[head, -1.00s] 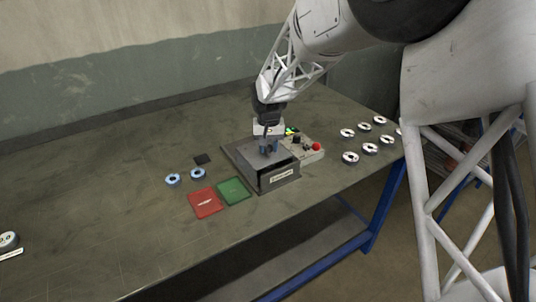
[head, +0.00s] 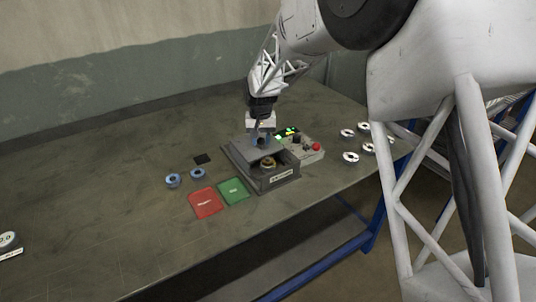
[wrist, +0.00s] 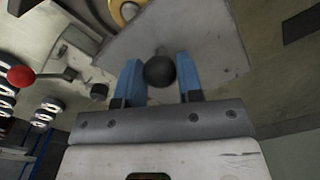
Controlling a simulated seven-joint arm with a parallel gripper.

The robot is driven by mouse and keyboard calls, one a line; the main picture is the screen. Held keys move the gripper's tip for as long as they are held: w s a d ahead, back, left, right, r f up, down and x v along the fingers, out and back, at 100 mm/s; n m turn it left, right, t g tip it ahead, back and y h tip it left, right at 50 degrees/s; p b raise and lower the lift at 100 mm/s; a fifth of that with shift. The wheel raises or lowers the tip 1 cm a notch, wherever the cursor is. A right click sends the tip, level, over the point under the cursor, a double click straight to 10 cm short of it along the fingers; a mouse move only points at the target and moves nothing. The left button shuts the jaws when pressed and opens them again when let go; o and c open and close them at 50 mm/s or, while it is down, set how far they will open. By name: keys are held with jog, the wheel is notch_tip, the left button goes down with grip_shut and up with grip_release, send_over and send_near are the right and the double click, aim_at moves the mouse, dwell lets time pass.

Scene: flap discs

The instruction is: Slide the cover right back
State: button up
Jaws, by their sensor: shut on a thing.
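The cover is a flat grey plate (head: 247,150) on top of a dark grey box (head: 277,182) in the head view. The box's front part is open, and a tan and dark round thing (head: 268,163) shows inside. My gripper (head: 262,139) is above the plate, towards the back of the box. In the wrist view its blue fingers (wrist: 161,80) are shut on the cover's dark round knob (wrist: 160,70). The plate (wrist: 205,45) spreads beyond the fingers, and a yellow ring (wrist: 122,12) shows past its edge.
A red mat (head: 205,201) and a green mat (head: 233,191) lie in front left. Two blue discs (head: 173,180) and a dark square (head: 203,159) lie left. Several white discs (head: 350,157) lie right.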

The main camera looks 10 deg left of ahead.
jog(key=shift+w+a, duration=2.35)
jog(key=o, duration=0.7)
jog(key=shift+r, duration=0.1)
jog(key=shift+r, duration=3.9)
